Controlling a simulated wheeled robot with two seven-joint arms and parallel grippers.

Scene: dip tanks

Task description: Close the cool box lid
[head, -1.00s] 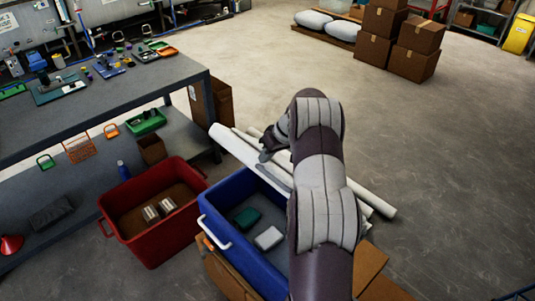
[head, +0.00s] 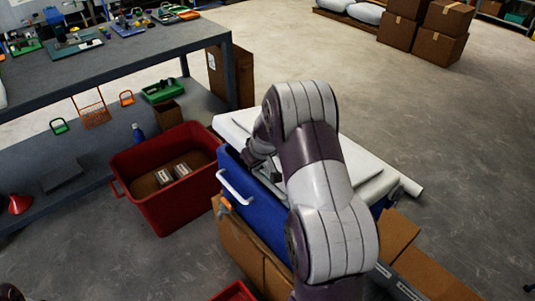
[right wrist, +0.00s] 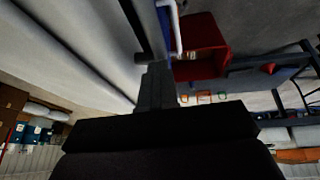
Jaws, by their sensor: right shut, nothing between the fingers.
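The cool box (head: 250,213) is a blue box with a white handle on its near left side. Its white lid (head: 238,122) lies over the top, and the inside is hidden. I cannot tell whether the lid sits flush all round. My right arm reaches across the lid. My right gripper (head: 262,165) is shut and empty, at the lid's near left part, partly hidden by the arm. In the right wrist view, the gripper (right wrist: 155,82) is beside the pale lid (right wrist: 75,45), with the blue box edge (right wrist: 176,30) close by. My left gripper is out of view.
A grey workbench (head: 130,68) stands at the back left. The floor (head: 450,150) to the right is open.

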